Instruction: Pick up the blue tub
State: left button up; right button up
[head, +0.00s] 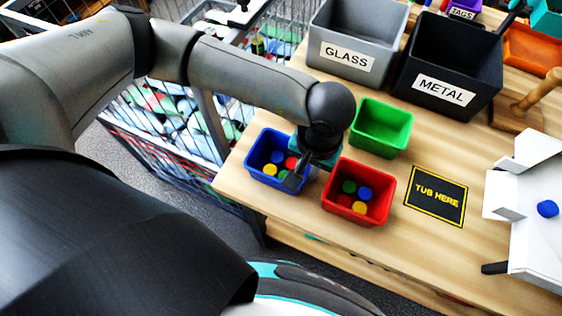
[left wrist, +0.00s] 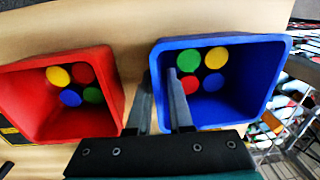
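The blue tub (head: 262,180) stands on the wooden table near its left corner, with several coloured discs inside. It also shows in the left wrist view (left wrist: 248,95). My left gripper (head: 294,180) reaches down at the tub's right side, beside the red tub. In the left wrist view the gripper (left wrist: 162,85) is open, one finger inside the blue tub and the other outside, with the wall nearest the red tub between them. A gap shows between the fingers; contact with the wall cannot be told. My right gripper is in neither view.
The red tub (head: 345,208) with discs stands close on the right. An empty green tub (head: 382,128) is behind it. A black "TUB HERE" mat (head: 437,196) lies clear to the right. GLASS (head: 347,56) and METAL (head: 446,92) bins stand at the back.

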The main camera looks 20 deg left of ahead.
pick_arm(q)
jog(key=shift+f, duration=0.15)
grip_shut()
dwell(1.4)
